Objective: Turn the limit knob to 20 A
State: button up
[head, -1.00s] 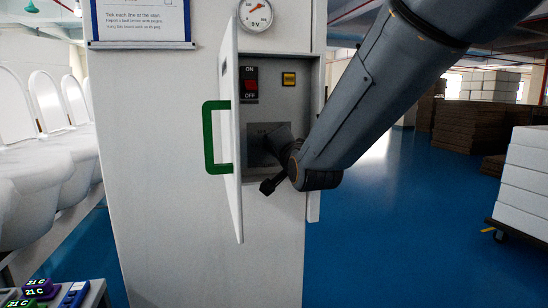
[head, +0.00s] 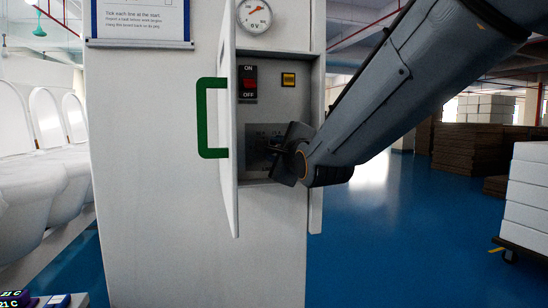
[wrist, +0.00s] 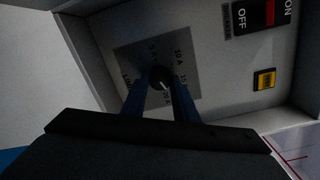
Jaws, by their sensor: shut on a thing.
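The dark round limit knob (wrist: 160,76) sits on a grey plate (wrist: 128,58) inside the open cabinet. Around it in the wrist view are small labels, among them 5 A, 10 A and 20 A. My gripper (wrist: 159,86) has its two blue fingers on either side of the knob, shut on it. A pale mark on the knob points down in the wrist view, roughly toward the 20 A label; its exact alignment is hard to tell. In the head view my gripper (head: 277,149) covers the knob and part of the plate (head: 256,134).
A red ON/OFF switch (head: 249,84) and a yellow button (head: 288,80) sit above the plate. The cabinet door (head: 229,140) with its green handle (head: 202,118) stands open at the left. A gauge (head: 254,16) is above.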

jog(key=shift+f+m+b, duration=0.1)
jog(key=shift+m+b, duration=0.9)
jog(key=shift+m, duration=1)
jog(key=o, duration=1.1)
jog(key=shift+c, duration=0.2)
jog(key=v, duration=0.7)
jog(key=shift+s+d+b, duration=0.15)
jog(key=shift+s+b, duration=0.15)
jog(key=shift+s, duration=0.05)
